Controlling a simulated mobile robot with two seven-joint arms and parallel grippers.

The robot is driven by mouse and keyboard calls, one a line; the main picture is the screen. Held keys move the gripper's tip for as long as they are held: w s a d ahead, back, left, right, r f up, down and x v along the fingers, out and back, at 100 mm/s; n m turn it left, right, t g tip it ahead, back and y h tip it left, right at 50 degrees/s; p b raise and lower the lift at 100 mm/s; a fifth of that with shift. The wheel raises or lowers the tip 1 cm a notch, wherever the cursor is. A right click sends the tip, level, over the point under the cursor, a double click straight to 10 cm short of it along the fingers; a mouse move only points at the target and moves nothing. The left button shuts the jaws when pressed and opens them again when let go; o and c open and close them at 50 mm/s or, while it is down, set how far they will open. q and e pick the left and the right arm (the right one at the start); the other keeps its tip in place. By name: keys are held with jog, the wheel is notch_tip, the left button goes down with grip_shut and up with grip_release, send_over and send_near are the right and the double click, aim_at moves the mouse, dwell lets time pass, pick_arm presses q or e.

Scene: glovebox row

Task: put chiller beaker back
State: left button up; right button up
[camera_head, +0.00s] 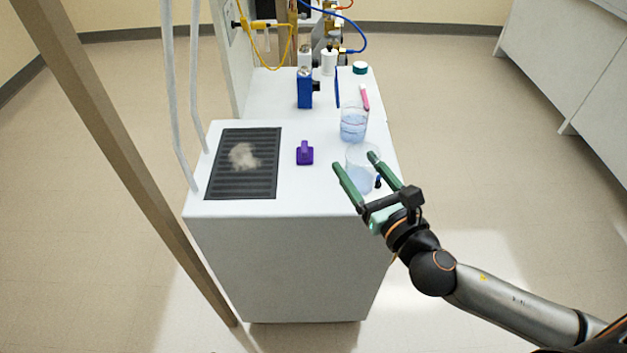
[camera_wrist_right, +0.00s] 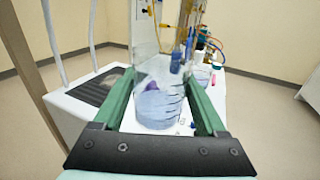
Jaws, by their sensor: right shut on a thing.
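A clear beaker (camera_head: 362,170) with pale bluish contents stands at the right front of the white bench top (camera_head: 300,195). My right gripper (camera_head: 354,162) has its green fingers on either side of this beaker and is shut on it. In the right wrist view the beaker (camera_wrist_right: 158,100) fills the space between the fingers and looks upright. Whether its base touches the bench is hard to tell. A second beaker (camera_head: 353,124) with bluish liquid stands just behind it. My left gripper is not in view.
A dark slatted grate (camera_head: 242,187) with a pale cloud over it lies at the left. A purple block (camera_head: 305,154) sits mid-bench. A blue bottle (camera_head: 304,90), a pink item (camera_head: 365,97) and a teal-capped item (camera_head: 360,68) stand farther back. Pale hoses (camera_head: 170,100) hang at the left.

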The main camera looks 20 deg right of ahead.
jog(key=w+a+f, duration=0.1)
jog(key=w+f, duration=0.1)
jog(key=w, duration=0.1)
jog(key=w+a+f+b, duration=0.1)
jog(key=w+a+f, duration=0.1)
jog(key=w+f, duration=0.1)
jog(key=w+a+f+b, duration=0.1)
jog(key=w+a+f, duration=0.1)
jog(key=w+f, duration=0.1)
jog(key=shift+w+a+f, duration=0.1)
jog(key=shift+w, duration=0.15)
jog(key=shift+w+a+f+b, duration=0.1)
jog(key=shift+w+f+b, duration=0.15)
jog(key=shift+b, duration=0.1)
jog(key=shift+f+b, duration=0.7)
jog(key=shift+f, duration=0.85)
jog(key=shift+f, duration=0.25)
jog(key=o, duration=1.4)
jog(key=shift+o, duration=0.2)
jog(key=shift+r, duration=0.1)
